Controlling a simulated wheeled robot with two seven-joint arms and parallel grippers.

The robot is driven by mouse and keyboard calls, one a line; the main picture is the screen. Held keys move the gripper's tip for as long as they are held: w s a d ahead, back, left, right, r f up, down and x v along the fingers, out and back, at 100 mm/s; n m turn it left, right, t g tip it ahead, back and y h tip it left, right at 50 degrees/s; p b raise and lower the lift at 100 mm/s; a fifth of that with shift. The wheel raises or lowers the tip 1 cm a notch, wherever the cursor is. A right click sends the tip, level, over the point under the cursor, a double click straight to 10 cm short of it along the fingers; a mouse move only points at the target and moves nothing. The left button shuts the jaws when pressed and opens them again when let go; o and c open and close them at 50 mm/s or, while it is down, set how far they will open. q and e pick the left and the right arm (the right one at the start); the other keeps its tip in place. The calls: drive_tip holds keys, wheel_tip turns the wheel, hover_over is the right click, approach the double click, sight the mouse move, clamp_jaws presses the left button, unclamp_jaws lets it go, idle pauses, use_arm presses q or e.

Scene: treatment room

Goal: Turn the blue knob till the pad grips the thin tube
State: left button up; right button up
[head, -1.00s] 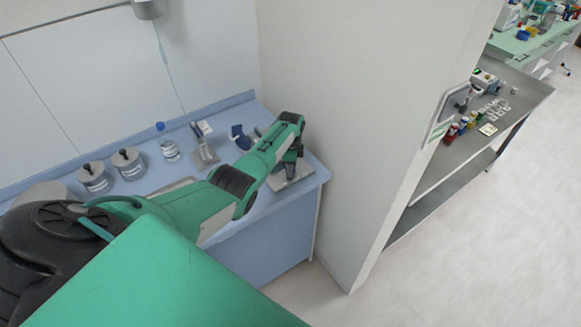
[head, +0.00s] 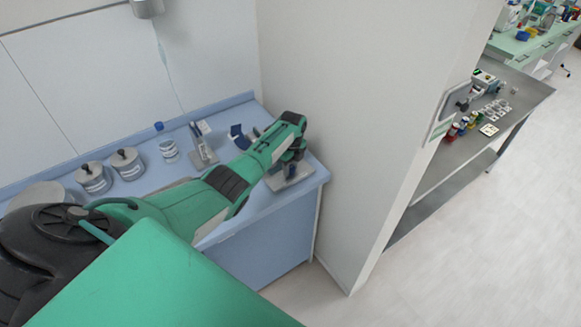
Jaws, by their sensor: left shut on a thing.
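My left arm reaches from the left across the blue counter. Its gripper (head: 291,166) points down over a small stand with a grey base plate (head: 291,182) near the counter's right end. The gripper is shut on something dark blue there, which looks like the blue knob. The arm and the gripper hide most of the stand. I cannot make out the pad or the thin tube, nor whether they touch. My right gripper is not in view.
On the counter (head: 262,212) stand two lidded metal jars (head: 94,178), a blue-capped bottle (head: 167,146), a grey holder (head: 204,152) and a dark blue item (head: 237,136). A wall stands close on the right. A steel table (head: 440,170) is beyond it.

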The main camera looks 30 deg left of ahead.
sight(292, 166)
use_arm(q)
drive_tip(key=shift+w+a+r, duration=0.1)
drive_tip(key=shift+r, duration=0.1)
drive_tip(key=o, duration=1)
drive_tip(key=shift+f, duration=0.1)
wheel_tip(292, 166, up, 14)
drive_tip(key=b, duration=0.3)
drive_tip(key=shift+w, duration=0.25)
drive_tip(key=shift+f, duration=0.1)
